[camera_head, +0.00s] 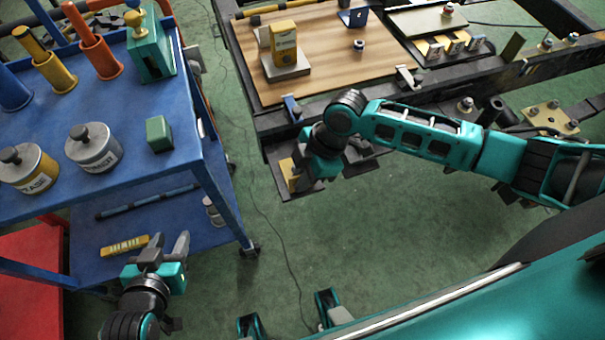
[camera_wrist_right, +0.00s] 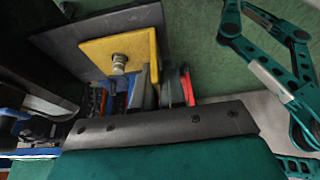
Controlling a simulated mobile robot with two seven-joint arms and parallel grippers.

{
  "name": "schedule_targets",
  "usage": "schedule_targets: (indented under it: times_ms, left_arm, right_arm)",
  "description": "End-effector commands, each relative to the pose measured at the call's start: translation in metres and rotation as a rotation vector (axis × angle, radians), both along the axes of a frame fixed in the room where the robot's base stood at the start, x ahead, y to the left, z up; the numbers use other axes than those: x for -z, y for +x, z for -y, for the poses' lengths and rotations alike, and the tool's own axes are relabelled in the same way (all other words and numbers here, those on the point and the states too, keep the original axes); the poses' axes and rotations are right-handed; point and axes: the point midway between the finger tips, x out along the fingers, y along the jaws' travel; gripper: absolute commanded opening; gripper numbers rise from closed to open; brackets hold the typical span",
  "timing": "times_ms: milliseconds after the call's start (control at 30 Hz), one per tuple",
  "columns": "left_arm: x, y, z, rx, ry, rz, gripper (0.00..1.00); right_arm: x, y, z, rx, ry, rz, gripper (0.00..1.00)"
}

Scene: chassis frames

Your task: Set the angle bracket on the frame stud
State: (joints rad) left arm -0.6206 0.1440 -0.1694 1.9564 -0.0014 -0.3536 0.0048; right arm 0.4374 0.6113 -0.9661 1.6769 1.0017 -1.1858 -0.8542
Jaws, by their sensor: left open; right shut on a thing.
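The yellow angle bracket (camera_wrist_right: 95,50) fills the middle of the right wrist view, with its flat leg over a dark plate (camera_wrist_right: 50,40). The metal frame stud (camera_wrist_right: 120,63) shows at the flat leg's face, apparently through its hole. I cannot tell whether the leg lies flush on the plate. My right gripper (camera_head: 312,180) is shut on the bracket, at its upright leg. In the head view the bracket (camera_head: 287,174) shows partly, beside the gripper at the frame's lower left corner. My left gripper (camera_head: 165,248) is open and empty, by the blue cart's lower shelf.
The blue cart (camera_head: 115,190) stands left, with tins (camera_head: 93,147), a green block (camera_head: 159,134) and upright tubes on top. A yellow bar (camera_head: 124,246) lies on its lower shelf. The wooden board (camera_head: 320,70) carries a yellow block (camera_head: 284,45) and a blue bracket (camera_head: 352,18). Green floor lies between.

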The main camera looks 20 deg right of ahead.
Motion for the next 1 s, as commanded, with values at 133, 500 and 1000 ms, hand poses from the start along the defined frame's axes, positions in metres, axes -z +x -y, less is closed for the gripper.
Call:
schedule_targets:
  times_ms: [133,500,1000]
  left_arm:
    - [-0.0002,0.0001,0.0002,0.000,0.000,0.000,0.43]
    - [-0.0001,0.0000,0.0003,0.001,-0.001,0.000,0.43]
    - [0.0001,0.0000,0.0003,0.000,0.000,0.000,0.43]
  right_arm:
    - [-0.0011,0.0007,-0.0006,0.000,0.002,0.002,0.00]
    - [-0.0005,0.0003,-0.0002,0.000,0.001,0.001,0.41]
    - [0.0001,-0.0001,0.0003,0.001,-0.001,-0.001,0.41]
